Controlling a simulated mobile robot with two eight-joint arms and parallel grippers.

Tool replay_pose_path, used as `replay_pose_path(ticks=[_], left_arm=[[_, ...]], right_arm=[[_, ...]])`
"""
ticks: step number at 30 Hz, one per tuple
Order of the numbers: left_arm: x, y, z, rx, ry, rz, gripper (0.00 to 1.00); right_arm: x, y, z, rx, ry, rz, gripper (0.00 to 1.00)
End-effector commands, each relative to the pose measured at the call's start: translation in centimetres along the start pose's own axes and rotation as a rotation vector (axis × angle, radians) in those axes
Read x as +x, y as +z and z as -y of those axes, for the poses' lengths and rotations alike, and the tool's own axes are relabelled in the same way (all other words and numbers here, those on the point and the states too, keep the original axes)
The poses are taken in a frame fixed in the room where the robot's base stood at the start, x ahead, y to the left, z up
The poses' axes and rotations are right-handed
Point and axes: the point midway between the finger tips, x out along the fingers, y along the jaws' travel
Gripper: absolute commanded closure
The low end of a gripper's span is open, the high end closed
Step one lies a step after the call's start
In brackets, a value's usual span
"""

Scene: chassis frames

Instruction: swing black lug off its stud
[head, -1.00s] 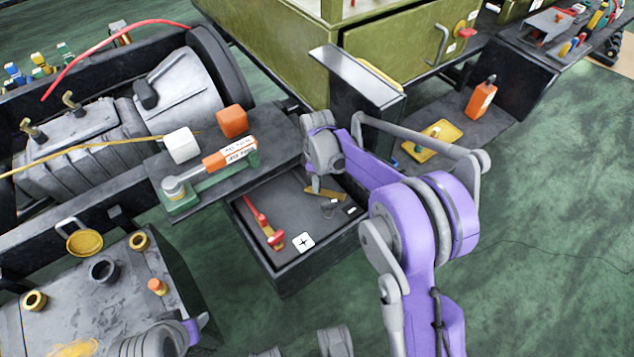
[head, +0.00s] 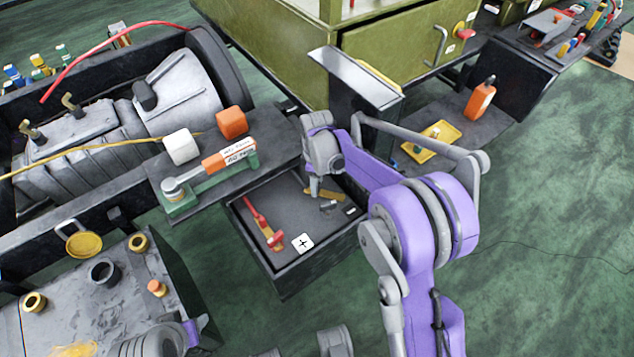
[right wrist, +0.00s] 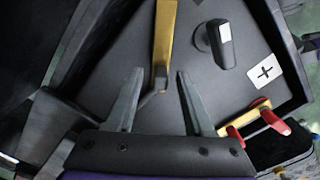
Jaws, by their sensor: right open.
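The open tray (head: 283,282) holds a brass bar (head: 332,195) and a short dark rounded piece (head: 328,208) beside it. In the right wrist view the bar (right wrist: 164,45) points down between the fingers and ends near a small metal hook. The dark piece (right wrist: 214,45) there carries a white patch and lies right of the bar. I cannot tell which is the black lug, and no stud shows clearly. My right gripper (right wrist: 155,100) is open, its fingers apart on either side of the bar's near end. In the head view it (head: 314,188) covers the bar's left end.
An upright dark panel (head: 355,105) stands close behind my right gripper.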

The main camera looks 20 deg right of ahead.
Motion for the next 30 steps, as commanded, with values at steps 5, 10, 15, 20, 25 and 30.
replay_pose_path(ticks=[5, 10, 15, 20, 25, 30], left_arm=[[-0.6, -0.2, 0.0, 0.0, 0.0, -0.002, 0.5], [-1.4, -0.6, 0.0, 0.0, 0.0, -0.005, 0.5], [-1.9, -0.8, 0.0, 0.0, 0.0, -0.007, 0.5], [-2.1, -0.9, 0.0, 0.0, 0.0, -0.008, 0.5], [-2.2, -0.9, 0.0, 0.0, 0.0, -0.008, 0.5], [-2.1, -0.9, 0.0, 0.0, 0.0, -0.008, 0.5]], right_arm=[[-2.5, 0.0, 0.0, 0.0, 0.0, 0.0, 0.47], [-6.2, 0.0, 0.0, 0.0, 0.0, 0.0, 0.47], [-9.0, 0.0, 0.0, 0.0, 0.0, 0.0, 0.47], [-10.4, 0.0, 0.0, 0.0, 0.0, 0.0, 0.47], [-10.7, 0.0, 0.0, 0.0, 0.0, 0.0, 0.47], [-10.6, 0.0, 0.0, 0.0, 0.0, 0.0, 0.47]])
